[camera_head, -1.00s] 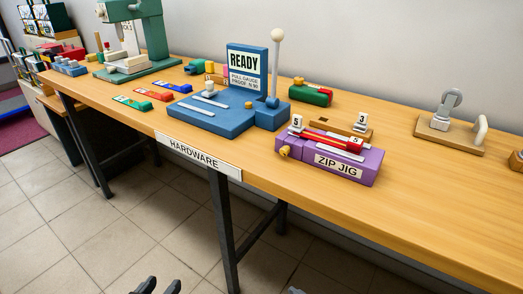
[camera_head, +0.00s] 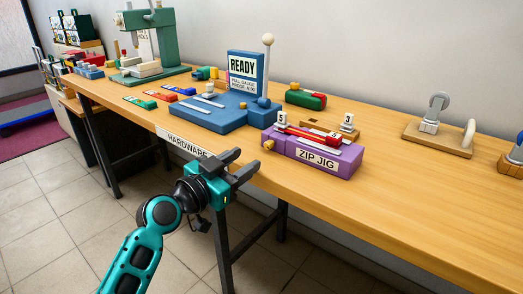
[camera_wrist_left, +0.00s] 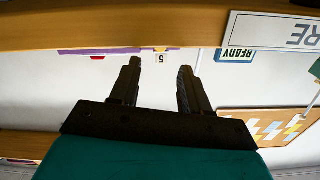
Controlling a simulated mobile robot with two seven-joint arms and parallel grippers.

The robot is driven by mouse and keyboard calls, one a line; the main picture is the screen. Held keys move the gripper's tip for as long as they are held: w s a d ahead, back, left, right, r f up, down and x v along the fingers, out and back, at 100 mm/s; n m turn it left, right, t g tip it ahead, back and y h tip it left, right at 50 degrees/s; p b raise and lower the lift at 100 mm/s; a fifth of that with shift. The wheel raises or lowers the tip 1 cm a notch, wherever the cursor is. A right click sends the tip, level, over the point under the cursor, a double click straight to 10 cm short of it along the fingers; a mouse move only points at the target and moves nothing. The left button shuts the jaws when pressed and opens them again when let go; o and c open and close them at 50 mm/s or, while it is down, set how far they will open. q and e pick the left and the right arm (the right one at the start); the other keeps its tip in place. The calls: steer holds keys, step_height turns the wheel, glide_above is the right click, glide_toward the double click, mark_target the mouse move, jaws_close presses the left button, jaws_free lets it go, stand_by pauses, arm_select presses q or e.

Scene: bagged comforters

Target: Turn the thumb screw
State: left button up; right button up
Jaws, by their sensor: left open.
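The purple zip jig (camera_head: 312,153) stands near the table's front edge, with a red and white strip on top. A small brass-coloured knob (camera_head: 268,145), which looks like the thumb screw, sticks out at its left end. My left gripper (camera_head: 249,161) is open and empty, in front of the table edge, to the left of and nearer than the knob. In the left wrist view its two fingers (camera_wrist_left: 157,85) are apart with nothing between them. That view shows only a strip of the purple jig (camera_wrist_left: 105,51) past the table edge. My right gripper is not in view.
The wooden table (camera_head: 420,205) has clear room to the right of the jig. A blue gauge stand (camera_head: 212,116) with a READY sign (camera_head: 245,72) is behind left. A HARDWARE label (camera_head: 185,144) is on the front edge. A grey clamp on a board (camera_head: 437,138) stands at the right.

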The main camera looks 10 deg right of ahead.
mark_target(267, 146)
arm_select(q)
steer(key=shift+b+x, duration=0.6)
steer(key=shift+x, duration=3)
steer(key=shift+c, duration=0.2)
jaws_close()
